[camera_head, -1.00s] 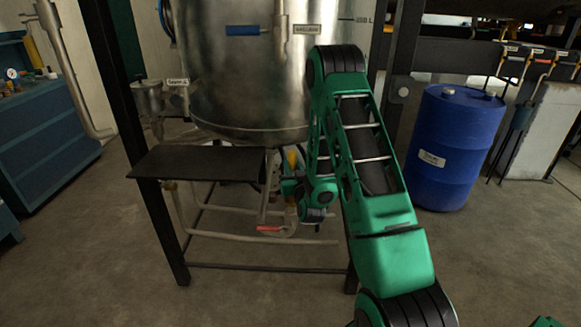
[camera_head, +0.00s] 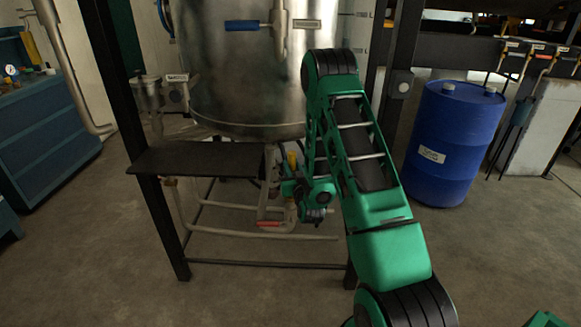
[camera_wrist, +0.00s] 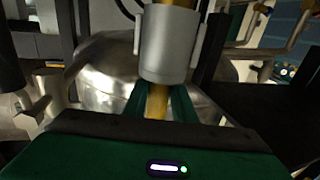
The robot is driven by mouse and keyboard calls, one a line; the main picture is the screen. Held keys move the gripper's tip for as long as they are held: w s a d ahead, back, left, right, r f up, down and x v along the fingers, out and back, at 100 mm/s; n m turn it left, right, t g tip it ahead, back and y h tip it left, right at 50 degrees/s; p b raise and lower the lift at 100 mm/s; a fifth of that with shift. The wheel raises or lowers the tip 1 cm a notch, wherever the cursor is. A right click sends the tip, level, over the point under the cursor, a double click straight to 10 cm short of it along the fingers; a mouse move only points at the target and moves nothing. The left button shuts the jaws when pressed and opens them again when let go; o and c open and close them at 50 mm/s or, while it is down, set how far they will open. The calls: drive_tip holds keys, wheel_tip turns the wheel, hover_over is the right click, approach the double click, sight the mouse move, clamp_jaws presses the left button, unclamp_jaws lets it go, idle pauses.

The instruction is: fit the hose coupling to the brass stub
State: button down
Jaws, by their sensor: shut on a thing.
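The hose coupling (camera_wrist: 168,45) is a light grey cylinder with side lugs, in the upper middle of the wrist view. A yellow-gold stem (camera_wrist: 157,100) runs from its lower end between the green fingers of my gripper (camera_wrist: 160,104), which is shut on it. A brass-coloured piece (camera_wrist: 180,3), probably the brass stub, meets the coupling's upper end at the picture's top edge. I cannot tell how far it sits inside. In the head view my gripper (camera_head: 288,188) is small and partly hidden by my wrist, under the tank, near a yellow part (camera_head: 292,159).
The steel tank (camera_head: 235,80) stands above, on a dark frame (camera_head: 165,225). A dark shelf (camera_head: 195,160) juts out left of my gripper. Pipes with a red handle (camera_head: 269,223) run below. A blue drum (camera_head: 450,145) stands right. The floor in front is open.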

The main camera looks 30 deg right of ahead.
drive_tip(key=shift+f, duration=1.9)
drive_tip(key=c, duration=1.4)
unclamp_jaws()
drive_tip(key=v, duration=1)
drive_tip(key=shift+s+a, duration=0.2)
drive_tip(key=shift+s, duration=0.1)
